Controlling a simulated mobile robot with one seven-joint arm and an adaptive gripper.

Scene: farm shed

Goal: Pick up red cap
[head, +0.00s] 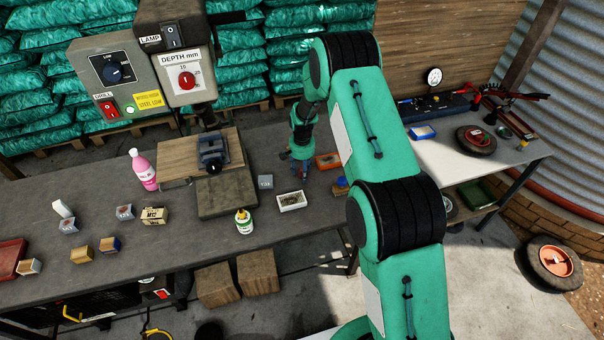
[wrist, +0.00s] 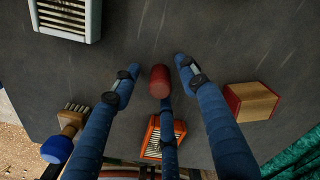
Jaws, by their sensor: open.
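The red cap (wrist: 160,82) is a small dull-red cylinder on the dark grey bench top in the wrist view. My gripper (wrist: 158,68) has its blue fingers spread, one on the left and one on the right of the cap, with visible gaps. A third finger comes up from below, its tip close under the cap; I cannot tell whether it touches. In the head view my gripper (head: 300,172) points down over the bench, right of the grey block. I cannot make out the cap there.
An orange slatted tray (wrist: 155,138) lies just below the cap in the wrist view. A red-and-wood block (wrist: 250,102) is to the right, a blue-handled brush (wrist: 68,126) to the left. A white tray (wrist: 66,20) is at upper left. A glue bottle (head: 244,222) stands near the bench's front.

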